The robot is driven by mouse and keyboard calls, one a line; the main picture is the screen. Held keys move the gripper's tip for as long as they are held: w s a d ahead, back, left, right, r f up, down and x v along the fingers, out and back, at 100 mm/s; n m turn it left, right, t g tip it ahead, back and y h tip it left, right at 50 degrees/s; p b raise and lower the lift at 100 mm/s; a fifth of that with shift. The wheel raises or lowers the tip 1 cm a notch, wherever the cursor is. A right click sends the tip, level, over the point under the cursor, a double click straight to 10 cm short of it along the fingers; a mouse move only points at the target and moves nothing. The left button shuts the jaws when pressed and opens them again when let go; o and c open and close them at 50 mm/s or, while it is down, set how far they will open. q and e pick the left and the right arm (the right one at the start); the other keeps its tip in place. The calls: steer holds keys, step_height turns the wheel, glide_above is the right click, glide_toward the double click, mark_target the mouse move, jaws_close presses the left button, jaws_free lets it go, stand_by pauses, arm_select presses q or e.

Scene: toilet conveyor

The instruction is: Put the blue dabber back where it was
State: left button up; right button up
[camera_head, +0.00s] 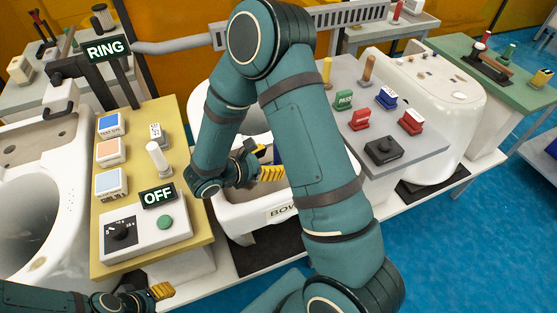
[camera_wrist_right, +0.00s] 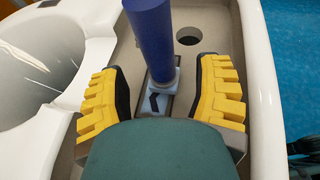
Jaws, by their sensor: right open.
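The blue dabber (camera_wrist_right: 152,38) stands roughly upright in the right wrist view, its pale blue lower end (camera_wrist_right: 158,103) at the grey recessed deck of the white toilet. My right gripper (camera_wrist_right: 163,88) is open, with one yellow finger on each side of the dabber and visible gaps between. In the head view my right gripper (camera_head: 268,173) is over the middle toilet (camera_head: 235,217), and the dabber (camera_head: 278,157) is mostly hidden by my arm. My left gripper (camera_head: 160,291) is at the bottom left, away from the dabber; its finger opening is unclear.
A round hole (camera_wrist_right: 188,36) lies in the deck beside the dabber. The toilet's raised white rim (camera_wrist_right: 257,70) runs close on the right. A yellow table (camera_head: 195,217) with stamps and an OFF sign stands left; a grey table (camera_head: 425,137) with colored stamps stands right.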

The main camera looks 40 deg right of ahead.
steer(key=x, duration=0.4)
steer(key=shift+d+r+b, duration=0.1)
steer(key=shift+d+b, duration=0.3)
steer(key=shift+s, duration=0.1)
jaws_close()
